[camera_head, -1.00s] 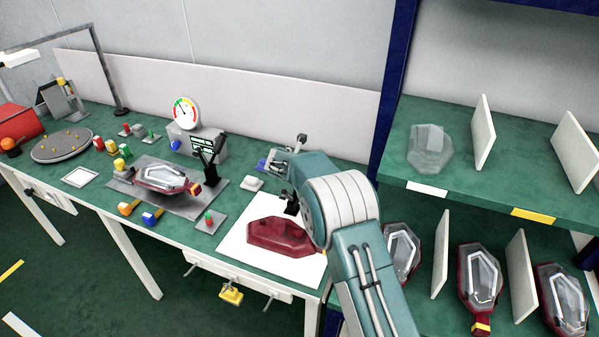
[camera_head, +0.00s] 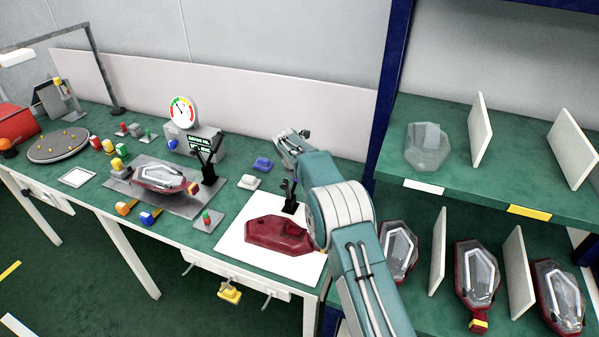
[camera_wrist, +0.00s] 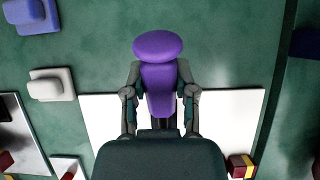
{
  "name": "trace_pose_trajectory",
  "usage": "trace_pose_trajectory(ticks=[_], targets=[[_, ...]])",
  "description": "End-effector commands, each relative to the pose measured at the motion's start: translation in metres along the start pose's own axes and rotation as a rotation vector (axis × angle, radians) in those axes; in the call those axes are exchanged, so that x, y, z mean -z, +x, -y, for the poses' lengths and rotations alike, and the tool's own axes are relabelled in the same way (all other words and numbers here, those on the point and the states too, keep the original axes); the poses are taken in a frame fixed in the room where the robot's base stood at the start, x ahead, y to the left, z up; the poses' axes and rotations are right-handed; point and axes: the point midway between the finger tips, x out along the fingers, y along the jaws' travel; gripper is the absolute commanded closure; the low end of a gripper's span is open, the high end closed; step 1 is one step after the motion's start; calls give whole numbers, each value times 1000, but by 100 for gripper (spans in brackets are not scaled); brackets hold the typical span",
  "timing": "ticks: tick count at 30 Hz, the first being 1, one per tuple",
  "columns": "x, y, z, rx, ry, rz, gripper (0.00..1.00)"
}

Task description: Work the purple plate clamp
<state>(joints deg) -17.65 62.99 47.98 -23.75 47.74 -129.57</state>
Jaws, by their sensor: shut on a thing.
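In the wrist view, the purple plate clamp handle (camera_wrist: 160,78) has a rounded top and a narrower body. My gripper (camera_wrist: 160,98) is shut on it, one grey finger at each side. The clamp's lower part is hidden behind the dark palm. In the head view, the black clamp post (camera_head: 291,205) stands at the back of a white plate (camera_head: 237,253). A dark red lamp housing (camera_head: 278,235) lies on that plate.
A grey block (camera_head: 249,182) and a blue block (camera_head: 263,163) sit left of the clamp. A fixture with a lamp (camera_head: 163,178) and a dial gauge (camera_head: 184,111) stand further left. A shelf with lamps (camera_head: 478,270) and upright white dividers is at the right.

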Motion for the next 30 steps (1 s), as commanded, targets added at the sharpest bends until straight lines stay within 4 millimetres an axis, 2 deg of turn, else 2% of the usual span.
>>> trace_pose_trajectory(ticks=[9, 10, 11, 12, 24, 30], targets=[[-2, -1, -2, -8, 0, 7, 100], [-2, -1, -2, -8, 0, 7, 60], [-2, -1, -2, -7, 0, 7, 46], [-2, 0, -2, -7, 0, 6, 29], [-1, -2, 0, -3, 1, 3, 29], [-1, -25, -1, -5, 0, 4, 29]])
